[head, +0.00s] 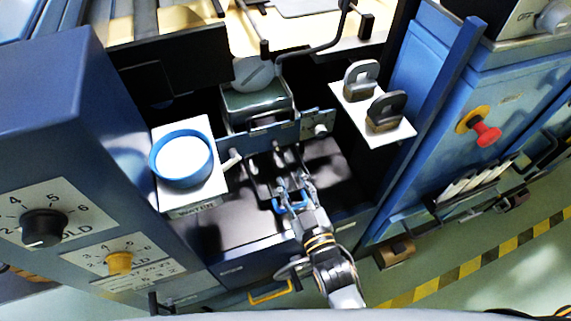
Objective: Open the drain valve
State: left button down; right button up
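My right gripper (290,190) reaches in from the bottom, over the dark recess in the middle of the machine. Its fingers point up the picture toward small metal parts below a blue crossbar (262,138). Whether it is open, or touches anything there, I cannot tell. No part is clearly marked as the drain valve. A pale lever (231,161) sticks out at the left end of the crossbar, beside a white plate marked WATER (197,208) that carries a blue-rimmed round cup (182,158). My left gripper is not in view.
A white plate with two upright lugs (372,100) stands right of the recess. A blue cabinet with a red knob (487,134) is at the right. A blue panel with a black dial (44,228) and a yellow dial (119,262) is at the left. A yellow handle (270,291) sits low in front.

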jog(key=shift+v, duration=1.65)
